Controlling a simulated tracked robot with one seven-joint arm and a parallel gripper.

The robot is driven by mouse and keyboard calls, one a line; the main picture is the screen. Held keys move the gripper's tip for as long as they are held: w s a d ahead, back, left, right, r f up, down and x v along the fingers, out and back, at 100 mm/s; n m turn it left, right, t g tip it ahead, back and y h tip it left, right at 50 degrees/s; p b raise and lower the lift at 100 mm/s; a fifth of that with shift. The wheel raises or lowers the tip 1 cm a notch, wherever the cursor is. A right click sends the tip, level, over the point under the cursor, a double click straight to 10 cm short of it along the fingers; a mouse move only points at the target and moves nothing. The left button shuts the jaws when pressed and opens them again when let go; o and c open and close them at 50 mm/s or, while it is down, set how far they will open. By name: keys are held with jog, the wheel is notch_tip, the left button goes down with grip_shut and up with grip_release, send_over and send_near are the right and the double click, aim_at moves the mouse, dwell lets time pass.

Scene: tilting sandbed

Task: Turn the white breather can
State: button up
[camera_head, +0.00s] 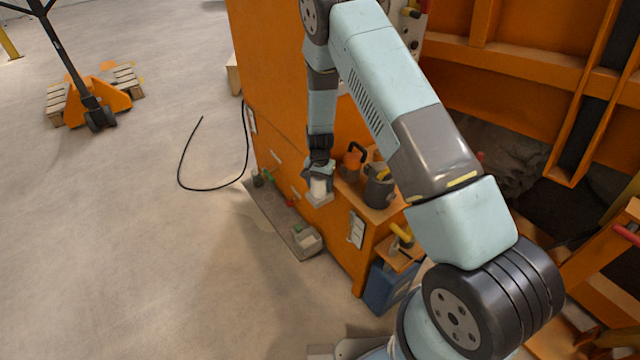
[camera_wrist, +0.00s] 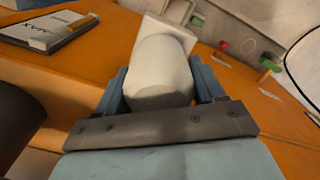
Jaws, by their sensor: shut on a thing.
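The white breather can (camera_wrist: 160,75) is a pale cylinder between the two blue fingers of my gripper (camera_wrist: 158,88) in the wrist view. My gripper is shut on it, one finger on each side. In the head view the can (camera_head: 319,187) shows small and pale under my gripper (camera_head: 318,178), by the face of the orange housing. A light square plate or bracket (camera_head: 319,200) sits just below the can. The can's lower end and its seat are partly hidden.
A grey tray (camera_head: 305,240) and a mat lie on the floor below.

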jog(key=shift+w+n, duration=0.2)
jog(key=shift+n, duration=0.1)
jog(key=o, duration=0.8)
jog(key=shift+c, duration=0.2)
jog(key=shift+o, duration=1.2)
jog(key=shift+s+d, duration=0.1)
jog(key=m, duration=0.6)
jog(key=shift+s, duration=0.15)
jog(key=m, duration=0.6)
jog(key=shift+s+m, duration=0.1)
jog(key=shift+m, duration=0.2)
notch_tip(320, 180, up, 14)
